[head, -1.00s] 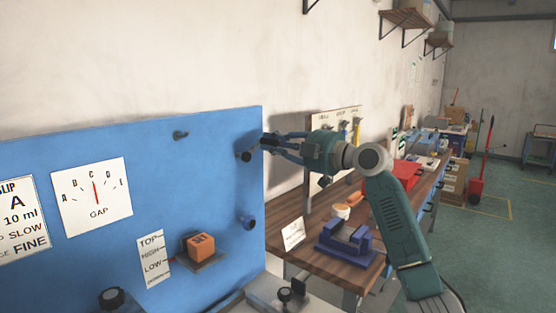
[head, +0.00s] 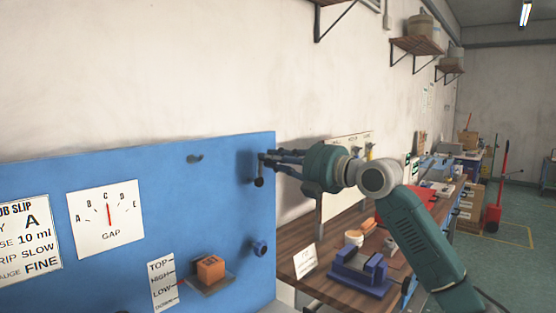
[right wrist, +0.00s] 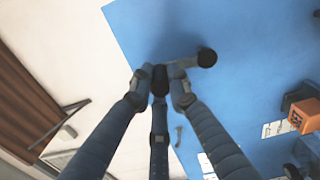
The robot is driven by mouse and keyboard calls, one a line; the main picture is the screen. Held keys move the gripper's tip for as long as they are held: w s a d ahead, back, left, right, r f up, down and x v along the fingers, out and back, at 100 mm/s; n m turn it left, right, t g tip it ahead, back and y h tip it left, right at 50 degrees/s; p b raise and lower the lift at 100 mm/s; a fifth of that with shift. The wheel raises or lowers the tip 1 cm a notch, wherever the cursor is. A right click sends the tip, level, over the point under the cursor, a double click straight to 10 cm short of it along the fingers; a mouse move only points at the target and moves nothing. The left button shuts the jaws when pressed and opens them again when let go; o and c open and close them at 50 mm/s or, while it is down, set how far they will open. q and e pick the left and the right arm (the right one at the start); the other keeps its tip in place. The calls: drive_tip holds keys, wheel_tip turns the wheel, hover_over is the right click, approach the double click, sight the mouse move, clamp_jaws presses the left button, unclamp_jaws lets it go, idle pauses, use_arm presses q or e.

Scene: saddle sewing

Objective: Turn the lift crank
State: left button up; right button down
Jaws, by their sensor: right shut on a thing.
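The lift crank (head: 259,182) is a dark grey arm near the right edge of the upright blue panel (head: 225,210). Its round dark hub and grey arm also show in the right wrist view (right wrist: 207,57). My right gripper (head: 268,158) reaches in from the right. In the right wrist view its fingers (right wrist: 160,80) are shut around the crank's dark handle, which they partly hide. In the head view the handle end is above the hub. My left gripper is not in view.
A wooden bench (head: 320,278) with a blue vise (head: 358,270) stands to the right.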

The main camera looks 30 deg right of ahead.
sight(260, 166)
drive_tip(key=a+n+p, duration=0.1)
drive_tip(key=n, duration=0.1)
drive_tip(key=s+a+n+p, duration=0.1)
drive_tip(key=n, duration=0.2)
drive_tip(key=a+f+n+p, duration=0.1)
drive_tip(key=a+n, duration=0.1)
drive_tip(key=shift+s, duration=0.3)
drive_tip(key=shift+s+a+f+n+p, duration=0.15)
drive_tip(key=shift+a+f+n+p, duration=0.35)
drive_tip(key=shift+n+p, duration=0.7)
drive_tip(key=shift+s+a+f+n+p, duration=0.25)
drive_tip(key=shift+f+n+p, duration=0.35)
drive_tip(key=shift+n+p, duration=0.6)
drive_tip(key=shift+s+a+f+n+p, duration=0.1)
drive_tip(key=shift+a+f+n+p, duration=0.4)
drive_tip(key=shift+n+p, duration=0.65)
drive_tip(key=shift+d+f+n, duration=0.1)
drive_tip(key=shift+d+n, duration=0.05)
drive_tip(key=shift+n, duration=0.1)
